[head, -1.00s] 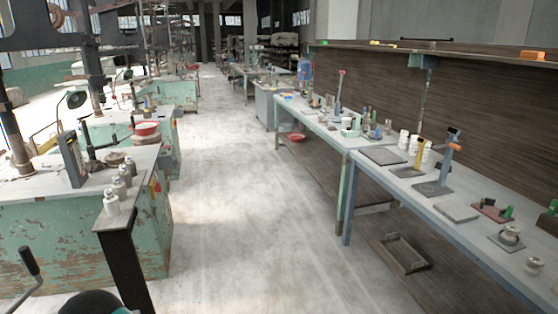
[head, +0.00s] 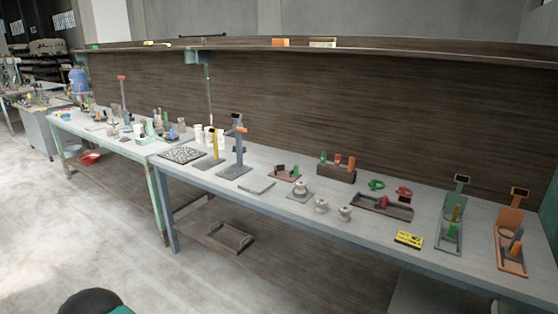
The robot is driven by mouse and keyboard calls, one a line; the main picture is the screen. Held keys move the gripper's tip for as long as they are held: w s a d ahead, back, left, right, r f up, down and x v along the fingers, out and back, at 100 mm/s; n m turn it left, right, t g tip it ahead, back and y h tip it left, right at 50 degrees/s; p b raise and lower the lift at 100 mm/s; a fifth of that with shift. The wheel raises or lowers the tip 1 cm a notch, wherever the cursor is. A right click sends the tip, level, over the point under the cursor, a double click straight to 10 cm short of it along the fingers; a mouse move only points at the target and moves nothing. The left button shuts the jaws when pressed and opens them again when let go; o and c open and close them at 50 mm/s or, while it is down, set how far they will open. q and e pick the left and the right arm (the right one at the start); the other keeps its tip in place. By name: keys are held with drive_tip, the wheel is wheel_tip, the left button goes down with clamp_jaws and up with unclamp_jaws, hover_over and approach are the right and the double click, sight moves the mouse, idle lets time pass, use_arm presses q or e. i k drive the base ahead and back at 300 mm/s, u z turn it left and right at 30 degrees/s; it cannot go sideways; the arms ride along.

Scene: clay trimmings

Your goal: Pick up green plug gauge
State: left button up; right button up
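A wooden block (head: 336,174) on the long bench holds several small upright plugs. One of them is a green plug (head: 323,157) at its left end, with red plugs (head: 337,160) to its right. Another small green piece (head: 295,169) stands on a reddish plate just left of the block. Both green pieces are too small for me to tell which is the plug gauge. Neither of my grippers is in view.
A green ring-like piece (head: 376,185) and a red one (head: 403,191) lie right of the block, behind a dark tray (head: 383,207). A green stand (head: 450,233) and an orange stand (head: 511,250) are further right. A yellow-black sign (head: 408,239) lies near the front edge. Floor left is clear.

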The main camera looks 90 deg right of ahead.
sight(323, 152)
drive_tip(key=z, duration=0.1)
drive_tip(key=i, duration=0.25)
drive_tip(key=z, duration=3.15)
drive_tip(key=i, duration=1.05)
drive_tip(key=u, duration=0.45)
